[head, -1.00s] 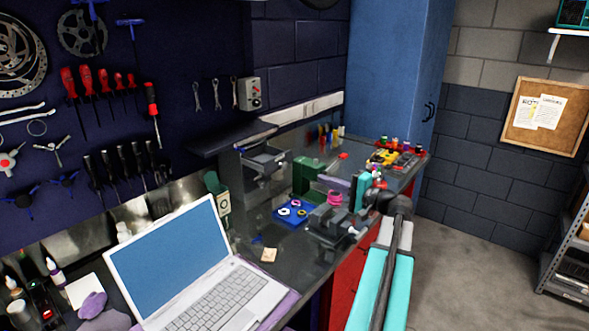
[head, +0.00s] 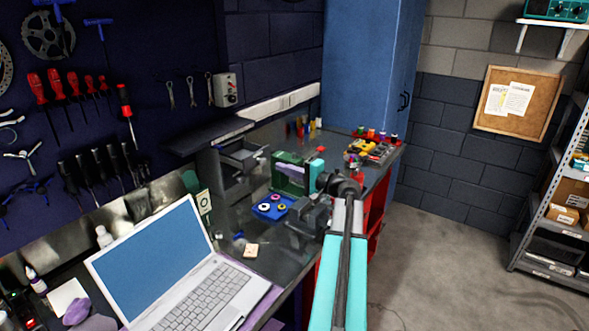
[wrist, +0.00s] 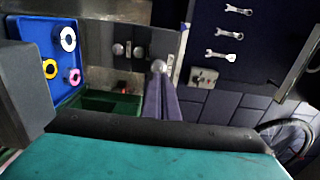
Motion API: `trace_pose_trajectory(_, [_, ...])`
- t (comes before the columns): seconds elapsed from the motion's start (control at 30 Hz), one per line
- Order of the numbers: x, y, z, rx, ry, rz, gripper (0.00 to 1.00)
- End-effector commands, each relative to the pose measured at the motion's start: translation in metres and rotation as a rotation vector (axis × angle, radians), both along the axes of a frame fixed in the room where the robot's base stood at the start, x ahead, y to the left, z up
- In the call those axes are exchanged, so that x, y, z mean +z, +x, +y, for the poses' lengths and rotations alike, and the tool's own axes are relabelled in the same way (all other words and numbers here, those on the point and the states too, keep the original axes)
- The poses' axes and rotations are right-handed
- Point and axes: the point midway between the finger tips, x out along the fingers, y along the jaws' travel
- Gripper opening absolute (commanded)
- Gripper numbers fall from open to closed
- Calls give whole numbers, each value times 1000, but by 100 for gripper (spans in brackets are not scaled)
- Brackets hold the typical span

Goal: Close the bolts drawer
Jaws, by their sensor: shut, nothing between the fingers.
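A dark grey drawer cabinet (head: 208,170) stands on the bench against the wall. Its top drawer (head: 242,152) is pulled out; I cannot read a label. In the wrist view a drawer front (wrist: 165,42) with a round knob stands out, with other knobs (wrist: 118,49) beside it. My gripper (wrist: 160,80) is shut and empty, its long fingers pointing toward the standing-out drawer front. The fingertips appear close to its knob; I cannot tell whether they touch. In the head view the fingers are hidden or too small to make out.
A green bin (head: 287,168) and a blue tray (head: 268,208) with coloured rings lie near the cabinet. An open laptop (head: 165,260) is in front. Wrenches (wrist: 224,56) hang on the wall.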

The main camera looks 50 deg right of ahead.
Motion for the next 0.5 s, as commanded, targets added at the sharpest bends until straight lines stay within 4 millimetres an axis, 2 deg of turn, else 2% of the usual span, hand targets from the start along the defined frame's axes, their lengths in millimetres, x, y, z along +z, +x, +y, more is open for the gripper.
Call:
trace_pose_trajectory(0.2, [3, 30, 2, 2, 0, 0, 0])
trace_pose_trajectory(0.5, [1, 49, 4, 0, 0, 0, 0])
